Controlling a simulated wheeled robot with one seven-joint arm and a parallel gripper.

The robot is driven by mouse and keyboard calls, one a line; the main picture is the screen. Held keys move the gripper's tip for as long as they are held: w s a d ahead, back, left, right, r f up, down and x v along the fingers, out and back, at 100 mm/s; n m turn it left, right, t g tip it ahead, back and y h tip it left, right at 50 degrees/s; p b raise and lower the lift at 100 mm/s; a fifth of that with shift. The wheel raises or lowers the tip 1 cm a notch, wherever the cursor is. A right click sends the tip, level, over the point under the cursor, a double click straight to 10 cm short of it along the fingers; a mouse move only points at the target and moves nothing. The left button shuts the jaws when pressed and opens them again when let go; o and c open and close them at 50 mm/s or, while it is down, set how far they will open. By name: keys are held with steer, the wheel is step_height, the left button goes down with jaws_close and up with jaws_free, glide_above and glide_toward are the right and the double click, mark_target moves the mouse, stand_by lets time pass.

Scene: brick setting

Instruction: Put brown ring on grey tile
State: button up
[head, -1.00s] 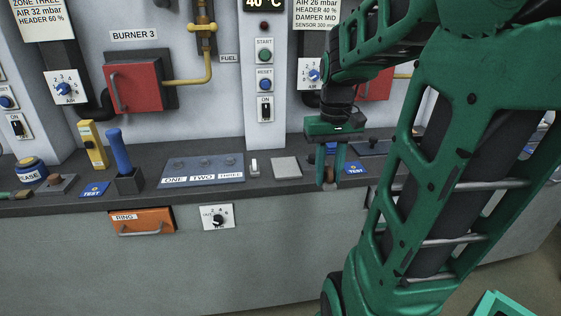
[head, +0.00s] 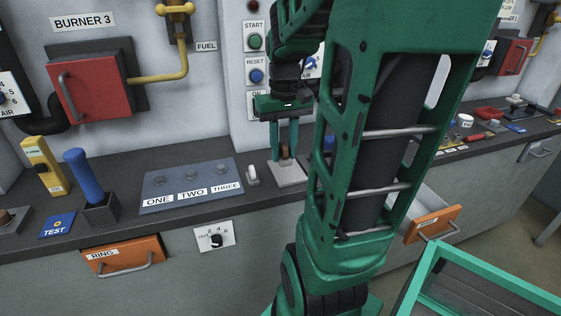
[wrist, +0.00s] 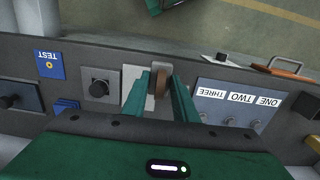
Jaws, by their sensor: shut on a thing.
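My gripper (head: 285,157) is shut on the brown ring (head: 284,152). The ring stands on edge between the two green fingers, partly hidden by them in the head view. In the wrist view, the ring (wrist: 160,86) shows between the fingertips (wrist: 160,77). The grey tile (head: 290,177) is a light square plate on the dark counter, directly below the fingers. It also shows in the wrist view (wrist: 130,78), partly covered by a finger. I cannot tell whether the ring touches the tile.
A small white switch (head: 252,175) and the blue ONE-TWO-THREE panel (head: 165,199) lie left of the tile. A black knob on a plate (wrist: 98,88) is on the tile's other side. The RING drawer (head: 124,254) is shut; an orange-fronted drawer (head: 432,224) stands open at right.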

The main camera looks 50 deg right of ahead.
glide_above(286, 169)
step_height(286, 169, down, 6)
steer(key=shift+r, duration=0.2)
steer(key=shift+d+f, duration=0.1)
steer(key=shift+f, duration=1.9)
steer(key=shift+f, duration=0.1)
steer(key=o, duration=1)
steer(key=shift+o, duration=0.3)
